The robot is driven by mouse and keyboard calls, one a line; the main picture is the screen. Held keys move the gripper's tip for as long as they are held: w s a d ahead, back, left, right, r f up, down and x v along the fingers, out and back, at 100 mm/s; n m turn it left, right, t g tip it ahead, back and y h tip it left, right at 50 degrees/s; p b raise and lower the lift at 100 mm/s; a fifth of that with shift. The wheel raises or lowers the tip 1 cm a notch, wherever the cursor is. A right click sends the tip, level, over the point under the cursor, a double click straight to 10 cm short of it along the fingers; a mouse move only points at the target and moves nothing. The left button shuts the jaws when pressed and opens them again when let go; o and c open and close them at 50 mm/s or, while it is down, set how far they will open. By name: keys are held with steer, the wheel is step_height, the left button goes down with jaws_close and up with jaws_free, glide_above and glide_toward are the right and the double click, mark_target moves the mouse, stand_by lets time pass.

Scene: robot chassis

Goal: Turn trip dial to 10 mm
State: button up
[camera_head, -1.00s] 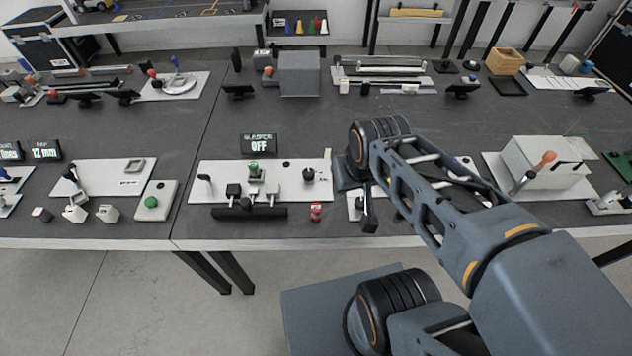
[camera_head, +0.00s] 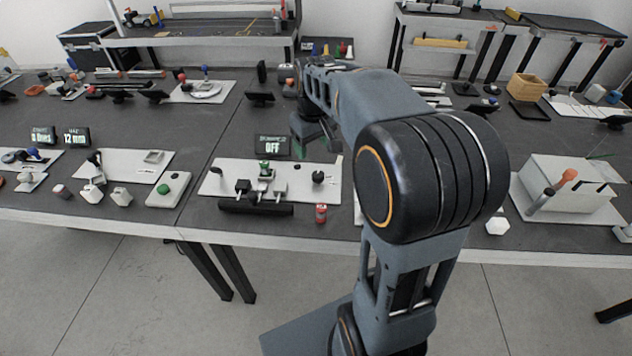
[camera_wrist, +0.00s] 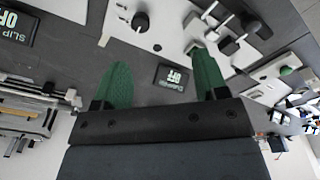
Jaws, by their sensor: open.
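I cannot tell which control is the trip dial. A small screen (camera_head: 77,138) at the left reads "12 mm". A round black knob (camera_head: 318,177) stands on the right part of the middle white panel (camera_head: 225,187); it also shows at the top of the wrist view (camera_wrist: 140,22). My gripper (camera_head: 314,138) is above the table, beyond that panel, partly hidden by my arm. In the wrist view its two green fingers (camera_wrist: 162,78) are apart with nothing between them.
A panel with a green button (camera_head: 165,190) is to the left. A white box with an orange-tipped lever (camera_head: 570,187) is at the right. My arm hides the table's middle right.

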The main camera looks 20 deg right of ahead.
steer(key=n+g+b, duration=0.1)
steer(key=b, duration=0.1)
glide_toward(318, 174)
step_height(318, 174, down, 10)
steer(key=shift+w+d+f+b, duration=0.1)
steer(key=shift+w+b, duration=0.05)
steer(key=shift+b, duration=0.45)
steer(key=c, duration=0.9)
steer(key=shift+c, duration=0.2)
